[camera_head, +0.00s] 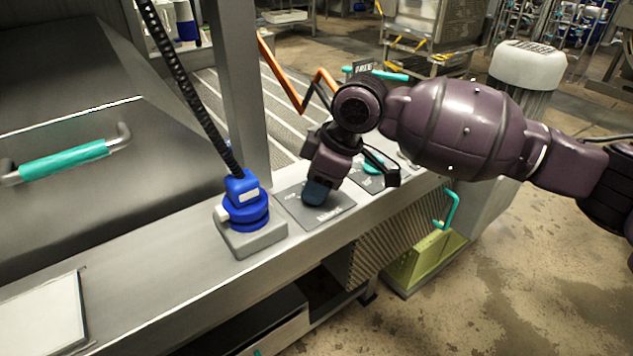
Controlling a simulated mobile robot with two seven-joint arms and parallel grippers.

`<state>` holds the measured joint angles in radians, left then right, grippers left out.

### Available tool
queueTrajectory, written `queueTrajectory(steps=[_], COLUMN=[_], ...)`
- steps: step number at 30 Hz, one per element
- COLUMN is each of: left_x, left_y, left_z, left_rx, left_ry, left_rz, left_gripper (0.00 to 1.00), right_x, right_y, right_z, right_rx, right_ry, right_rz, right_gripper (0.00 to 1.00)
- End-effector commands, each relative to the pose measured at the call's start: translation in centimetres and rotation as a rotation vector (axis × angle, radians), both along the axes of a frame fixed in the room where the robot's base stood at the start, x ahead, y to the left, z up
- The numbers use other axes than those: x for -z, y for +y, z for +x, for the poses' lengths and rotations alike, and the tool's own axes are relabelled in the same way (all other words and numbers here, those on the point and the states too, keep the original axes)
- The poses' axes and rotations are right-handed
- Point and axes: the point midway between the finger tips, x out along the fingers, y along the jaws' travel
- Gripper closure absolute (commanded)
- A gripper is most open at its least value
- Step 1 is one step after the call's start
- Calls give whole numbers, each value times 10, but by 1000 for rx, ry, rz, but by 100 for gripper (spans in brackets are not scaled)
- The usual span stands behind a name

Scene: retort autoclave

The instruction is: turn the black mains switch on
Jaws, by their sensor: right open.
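My right gripper (317,192) points down over a grey labelled plate (294,207) on the steel ledge. Its fingertips are close to the plate, but I cannot tell whether they touch anything there. The black mains switch is not clearly visible; the gripper covers the middle of the plate and may hide it. The right gripper is open, though the gap between its fingers is hard to see from here. My left gripper is not in view.
A blue plug (243,205) with a black corrugated cable stands on a grey block left of the plate. Behind the gripper is a second plate with a teal part (374,163). A steel post (238,90) rises behind the plug.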

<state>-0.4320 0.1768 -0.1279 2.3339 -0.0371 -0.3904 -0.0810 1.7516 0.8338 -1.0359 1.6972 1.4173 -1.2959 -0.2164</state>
Motion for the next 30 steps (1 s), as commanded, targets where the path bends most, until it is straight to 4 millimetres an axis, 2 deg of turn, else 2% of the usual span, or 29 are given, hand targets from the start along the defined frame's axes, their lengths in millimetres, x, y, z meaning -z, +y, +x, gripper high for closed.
queueTrajectory(steps=[4, 12, 22, 30], left_x=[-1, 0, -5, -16], left_y=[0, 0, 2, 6], left_z=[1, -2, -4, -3], left_rx=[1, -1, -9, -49], left_ry=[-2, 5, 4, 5], left_rz=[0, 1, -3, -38], left_gripper=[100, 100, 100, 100], right_x=[-1, 0, -3, -10], right_y=[0, 0, 0, 0], right_z=[0, 0, -1, -3], right_rx=[-1, 0, 23, 146], right_ry=[-1, 0, -2, -9], right_rz=[0, 0, -1, -2], right_gripper=[60, 100, 100, 100])
